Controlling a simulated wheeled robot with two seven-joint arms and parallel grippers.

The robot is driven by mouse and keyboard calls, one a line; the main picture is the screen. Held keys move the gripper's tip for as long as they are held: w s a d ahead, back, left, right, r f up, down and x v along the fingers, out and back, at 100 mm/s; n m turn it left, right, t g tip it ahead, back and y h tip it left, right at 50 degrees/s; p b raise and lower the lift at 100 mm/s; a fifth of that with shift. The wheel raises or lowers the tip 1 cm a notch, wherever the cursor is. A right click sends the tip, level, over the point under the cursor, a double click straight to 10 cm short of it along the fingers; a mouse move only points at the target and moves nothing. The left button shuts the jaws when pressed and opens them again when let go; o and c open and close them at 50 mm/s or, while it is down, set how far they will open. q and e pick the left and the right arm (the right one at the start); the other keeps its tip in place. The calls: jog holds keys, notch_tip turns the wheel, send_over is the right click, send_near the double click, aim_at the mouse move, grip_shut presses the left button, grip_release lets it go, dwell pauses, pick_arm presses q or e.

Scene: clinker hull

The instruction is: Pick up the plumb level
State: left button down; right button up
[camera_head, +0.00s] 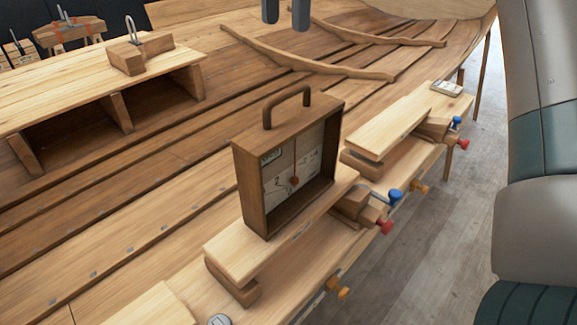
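The plumb level (247,184) looks like an open-fronted wooden case with a dark arched handle on top. It stands upright on a pale plank at the middle of the head view, and a paper face with a small reddish-brown bob shows inside it. My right gripper (286,14) shows only as two dark fingertips at the top edge. The fingertips are apart with nothing between them, above and clear of the handle in the picture. My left gripper is not in view.
A wooden bench (70,88) with a block and metal hook stands at the left. Pale planks (395,120) run along the hull's edge, with red, blue and orange clamp knobs (384,227). Curved ribs (310,66) cross the hull behind. My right arm fills the right edge.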

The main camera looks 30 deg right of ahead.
send_near(285, 118)
jog(key=shift+w+d+f, duration=0.1)
jog(key=shift+w, duration=0.05)
notch_tip(285, 118, down, 5)
jog(key=shift+r+p, duration=0.1)
jog(key=shift+p, duration=0.35)
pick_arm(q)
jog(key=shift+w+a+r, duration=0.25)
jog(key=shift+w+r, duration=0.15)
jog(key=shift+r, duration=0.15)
pick_arm(e)
jog(key=shift+f+p, duration=0.7)
jog(key=shift+f, duration=0.1)
notch_tip(285, 118, down, 3)
jog(key=shift+p, duration=0.65)
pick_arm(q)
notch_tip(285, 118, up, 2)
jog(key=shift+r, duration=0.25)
pick_arm(e)
jog(key=shift+f, duration=0.4)
